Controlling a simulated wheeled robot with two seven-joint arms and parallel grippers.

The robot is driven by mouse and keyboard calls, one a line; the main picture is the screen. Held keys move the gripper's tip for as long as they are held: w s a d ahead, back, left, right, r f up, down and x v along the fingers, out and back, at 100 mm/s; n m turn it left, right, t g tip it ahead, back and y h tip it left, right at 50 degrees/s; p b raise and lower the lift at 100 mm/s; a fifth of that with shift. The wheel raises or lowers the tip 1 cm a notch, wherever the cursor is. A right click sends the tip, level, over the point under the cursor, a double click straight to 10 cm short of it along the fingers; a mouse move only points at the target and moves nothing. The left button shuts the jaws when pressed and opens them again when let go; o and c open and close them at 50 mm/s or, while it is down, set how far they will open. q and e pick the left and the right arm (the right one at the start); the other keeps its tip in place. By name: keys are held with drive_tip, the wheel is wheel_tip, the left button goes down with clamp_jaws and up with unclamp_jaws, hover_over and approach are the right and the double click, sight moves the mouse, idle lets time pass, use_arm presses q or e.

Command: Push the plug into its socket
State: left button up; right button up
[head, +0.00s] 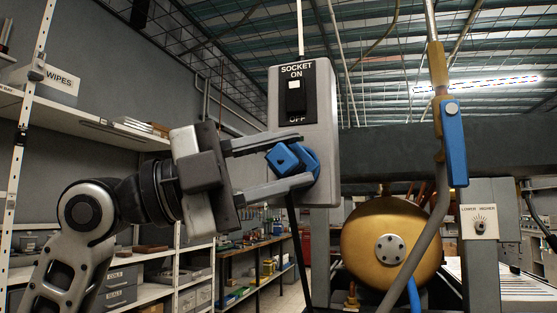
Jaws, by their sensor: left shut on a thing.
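The blue plug (284,159) is in front of the lower part of the grey socket box (325,150). My left gripper (305,160) comes in from the left and is shut on the plug, one finger above it and one below. A blue round part shows just right of the plug, against the box. The fingers and plug hide the socket opening, so I cannot tell how deep the plug sits. A dark cable hangs below the plug. A black switch (296,97) marked ON and OFF is above it. My right gripper is not in view.
A brass boiler end (392,246) stands at the lower right. A pipe with a blue lever (453,143) runs beside it. A dial panel (480,222) is further right. Shelves with boxes (122,278) stand at the left. A workbench (262,245) is behind.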

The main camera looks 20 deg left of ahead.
use_arm(q)
drive_tip(key=shift+w, duration=0.3)
idle(1.3)
drive_tip(key=o, duration=1.2)
drive_tip(key=shift+c, duration=0.2)
drive_tip(key=shift+b+v, duration=1.25)
drive_tip(key=shift+v, duration=1.25)
